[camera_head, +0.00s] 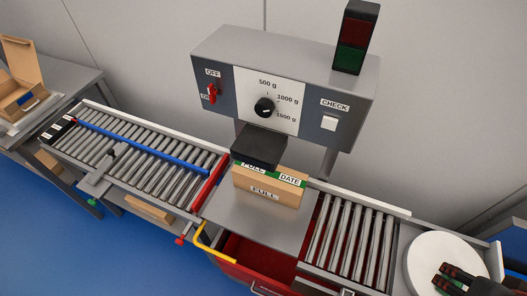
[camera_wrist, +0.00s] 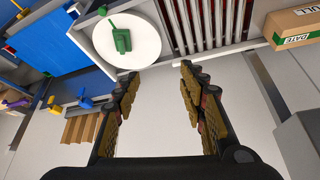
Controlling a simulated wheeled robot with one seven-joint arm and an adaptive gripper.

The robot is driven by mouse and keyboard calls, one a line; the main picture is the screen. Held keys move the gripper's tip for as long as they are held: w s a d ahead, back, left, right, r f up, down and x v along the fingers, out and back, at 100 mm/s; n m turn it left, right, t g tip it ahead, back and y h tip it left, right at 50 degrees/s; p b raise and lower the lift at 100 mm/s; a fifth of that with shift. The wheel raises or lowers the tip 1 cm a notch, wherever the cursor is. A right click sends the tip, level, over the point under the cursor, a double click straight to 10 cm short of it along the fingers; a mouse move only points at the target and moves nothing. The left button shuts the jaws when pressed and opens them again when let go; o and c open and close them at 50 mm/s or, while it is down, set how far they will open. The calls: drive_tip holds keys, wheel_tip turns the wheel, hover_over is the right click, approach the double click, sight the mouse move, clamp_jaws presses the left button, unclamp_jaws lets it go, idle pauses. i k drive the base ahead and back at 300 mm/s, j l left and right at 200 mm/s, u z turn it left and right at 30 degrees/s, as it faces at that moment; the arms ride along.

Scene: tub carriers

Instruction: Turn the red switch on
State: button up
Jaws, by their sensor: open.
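The red switch (camera_head: 211,92) is a small lever on the left part of the grey control box (camera_head: 222,61). An OFF label is above it and an ON label is at its lower left. I cannot tell clearly which way the lever points. My gripper (camera_head: 454,281) shows at the bottom right of the head view, far from the switch, in front of a white round disc (camera_head: 432,262). In the wrist view my gripper (camera_wrist: 158,88) is open, with nothing between its fingers. The switch does not show in the wrist view.
The control box also has a black dial (camera_head: 264,107), a white CHECK button (camera_head: 329,124) and a red-green lamp tower (camera_head: 356,38). Roller conveyors (camera_head: 140,155) run on both sides.

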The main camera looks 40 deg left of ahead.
sight(212, 91)
drive_tip(key=u, duration=1.65)
